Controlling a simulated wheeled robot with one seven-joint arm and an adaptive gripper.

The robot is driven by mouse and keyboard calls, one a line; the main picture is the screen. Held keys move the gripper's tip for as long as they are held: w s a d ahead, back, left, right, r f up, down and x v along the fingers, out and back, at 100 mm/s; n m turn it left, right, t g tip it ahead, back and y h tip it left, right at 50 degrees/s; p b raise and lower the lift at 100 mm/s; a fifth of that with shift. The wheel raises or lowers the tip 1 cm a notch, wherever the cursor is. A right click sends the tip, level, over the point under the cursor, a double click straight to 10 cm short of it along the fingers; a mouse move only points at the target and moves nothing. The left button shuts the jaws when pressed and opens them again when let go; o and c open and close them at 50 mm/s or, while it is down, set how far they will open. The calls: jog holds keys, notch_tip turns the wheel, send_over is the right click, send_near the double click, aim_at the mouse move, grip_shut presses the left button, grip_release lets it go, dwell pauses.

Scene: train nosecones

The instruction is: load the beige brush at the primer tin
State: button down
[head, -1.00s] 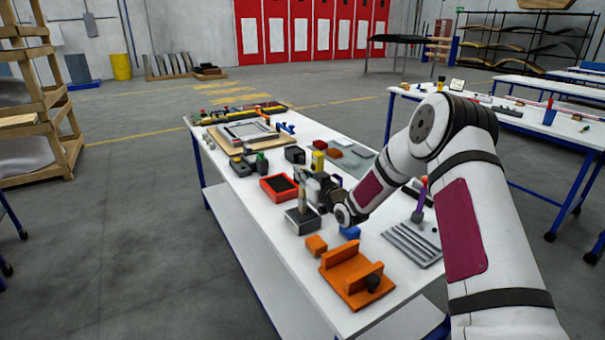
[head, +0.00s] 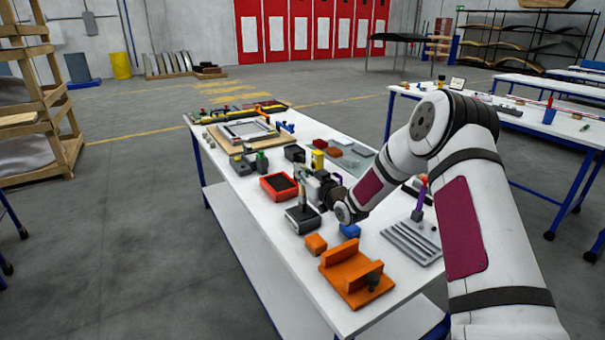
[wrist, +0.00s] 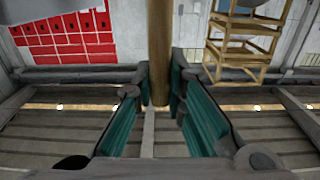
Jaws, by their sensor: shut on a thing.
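My gripper (head: 308,186) is over the near middle of the white table in the head view. It is shut on the beige brush (head: 302,199), which is about upright. In the wrist view the brush's brown handle (wrist: 158,50) stands between the teal finger pads (wrist: 160,95). The brush's lower end is at a low grey, square container (head: 302,220), which looks like the primer tin. I cannot tell whether the bristles touch its contents or are just above them.
A red tray with a dark inside (head: 279,186) stands just behind the container. An orange block (head: 315,243), a blue block (head: 350,230) and an orange fixture (head: 354,276) are in front. A grey ridged rack (head: 411,242) lies to the right. The table's left front edge is clear.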

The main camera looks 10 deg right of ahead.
jog(key=shift+r+p, duration=0.65)
jog(key=shift+r, duration=2.6)
